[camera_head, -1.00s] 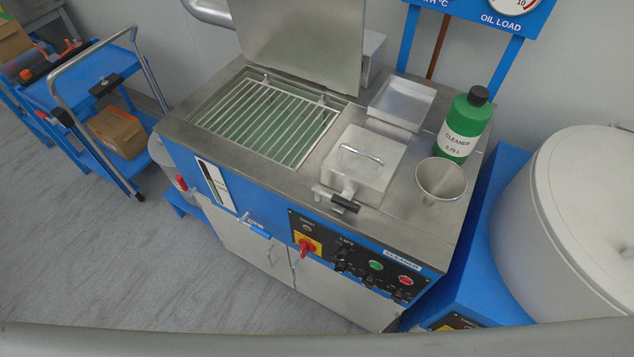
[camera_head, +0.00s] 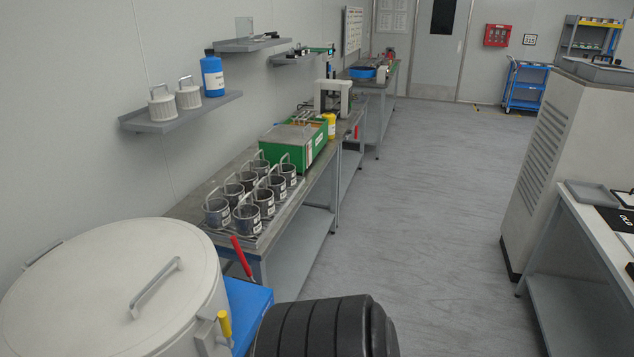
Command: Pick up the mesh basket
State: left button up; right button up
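Several small dark round baskets with upright loop handles and white labels stand in two rows on a rack on the workbench (camera_head: 192,203), left of centre. One front basket (camera_head: 248,220) and one at the back right (camera_head: 288,174) show clearly. Whether their walls are mesh is too small to tell, and I cannot tell which one the task means. Two pale ribbed canisters with handles, a left one (camera_head: 162,108) and a right one (camera_head: 188,97), stand on the wall shelf (camera_head: 180,118) above. Neither of my grippers is in view.
A large white lidded drum (camera_head: 90,290) stands at the front left, near a red lever (camera_head: 242,258). A green box (camera_head: 293,143) sits behind the baskets. A tall grey cabinet (camera_head: 560,150) and a table (camera_head: 585,235) stand right. The grey floor (camera_head: 430,200) between is clear.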

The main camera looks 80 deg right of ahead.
aim_at(264, 197)
jog(key=z, duration=2.3)
jog(key=u, duration=0.7)
jog(key=i+l+u, duration=0.15)
jog(key=l+u, duration=0.15)
jog(key=i+l+u, duration=0.15)
jog(key=l+u, duration=0.2)
jog(key=l, duration=0.15)
jog(key=l+u, duration=0.3)
jog(key=i+l, duration=0.05)
jog(key=l, duration=0.05)
